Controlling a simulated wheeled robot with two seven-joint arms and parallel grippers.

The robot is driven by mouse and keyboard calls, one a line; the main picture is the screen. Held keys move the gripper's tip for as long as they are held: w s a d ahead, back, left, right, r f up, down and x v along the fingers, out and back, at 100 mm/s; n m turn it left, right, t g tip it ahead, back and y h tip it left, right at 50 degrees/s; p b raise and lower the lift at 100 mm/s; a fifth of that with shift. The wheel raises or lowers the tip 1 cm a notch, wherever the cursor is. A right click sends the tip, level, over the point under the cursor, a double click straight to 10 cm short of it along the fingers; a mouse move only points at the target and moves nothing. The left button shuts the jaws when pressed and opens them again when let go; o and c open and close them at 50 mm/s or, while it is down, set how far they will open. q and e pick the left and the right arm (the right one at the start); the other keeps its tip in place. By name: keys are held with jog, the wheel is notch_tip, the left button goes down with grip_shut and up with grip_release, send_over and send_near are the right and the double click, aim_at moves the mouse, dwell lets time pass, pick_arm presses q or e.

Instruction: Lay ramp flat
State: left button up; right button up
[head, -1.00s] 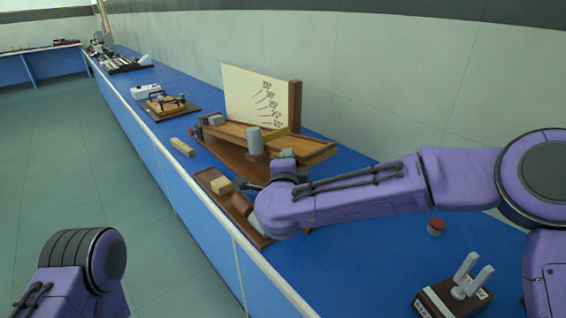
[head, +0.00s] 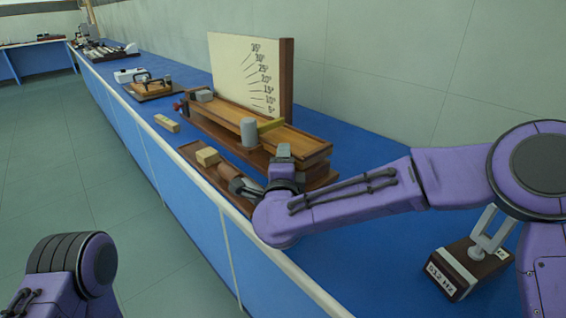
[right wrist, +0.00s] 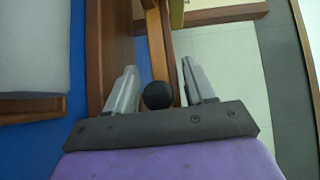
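The ramp (head: 225,108) is a long wooden board lying close above its wooden base, nearly parallel to it, beside a cream angle board (head: 245,72). A grey cylinder (head: 249,132) stands at the ramp's near side and a yellow strip (head: 270,126) crosses it. My left gripper is out of view.
A wooden tray (head: 190,150) holding blocks lies at the bench's front edge. A wood block (head: 167,123) lies left of it. A tuning fork box (head: 450,270) stands at the right. Other apparatus (head: 152,86) stands farther along. The blue bench right of the ramp has free room.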

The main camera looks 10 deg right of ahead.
jog(key=s, duration=0.3)
jog(key=s+a, duration=0.1)
jog(key=s, duration=0.3)
jog(key=s+b, duration=0.1)
jog(key=s, duration=0.2)
jog(key=shift+s+a+r, duration=0.1)
jog(key=shift+s+a, duration=0.15)
jog(key=shift+a, duration=0.05)
